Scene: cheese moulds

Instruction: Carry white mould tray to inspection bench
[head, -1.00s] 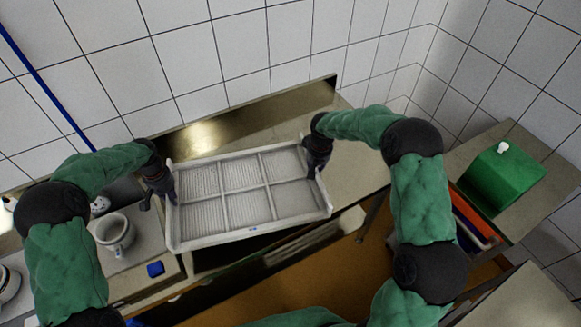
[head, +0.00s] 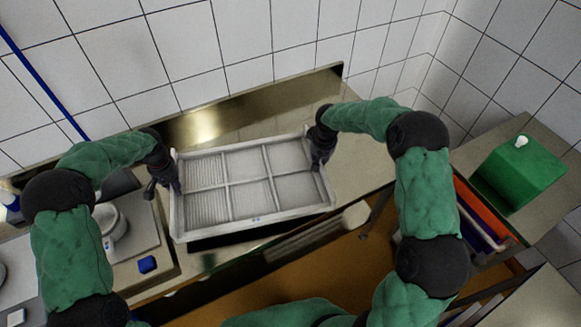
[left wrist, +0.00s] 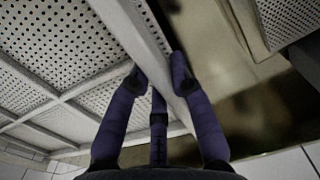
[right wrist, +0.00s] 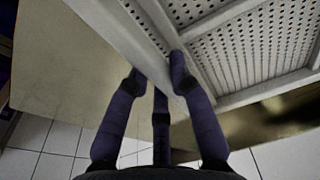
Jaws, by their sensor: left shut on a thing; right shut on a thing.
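The white mould tray (head: 256,221) has six compartments with perforated floors and lies roughly level over the metal counter. My left gripper (head: 176,186) is shut on its left wall; the left wrist view shows the fingers (left wrist: 160,85) on both sides of the tray wall (left wrist: 150,50). My right gripper (head: 319,164) is shut on the right wall; its fingers (right wrist: 158,85) also straddle the wall (right wrist: 130,40) in the right wrist view. A dark area shows under the tray's front edge. I cannot tell how high it hangs. The compartments look empty.
The metal counter (head: 350,165) with a raised back runs along the tiled wall. At right a green box (head: 520,175) sits on another surface, above red and blue crates (head: 480,215).

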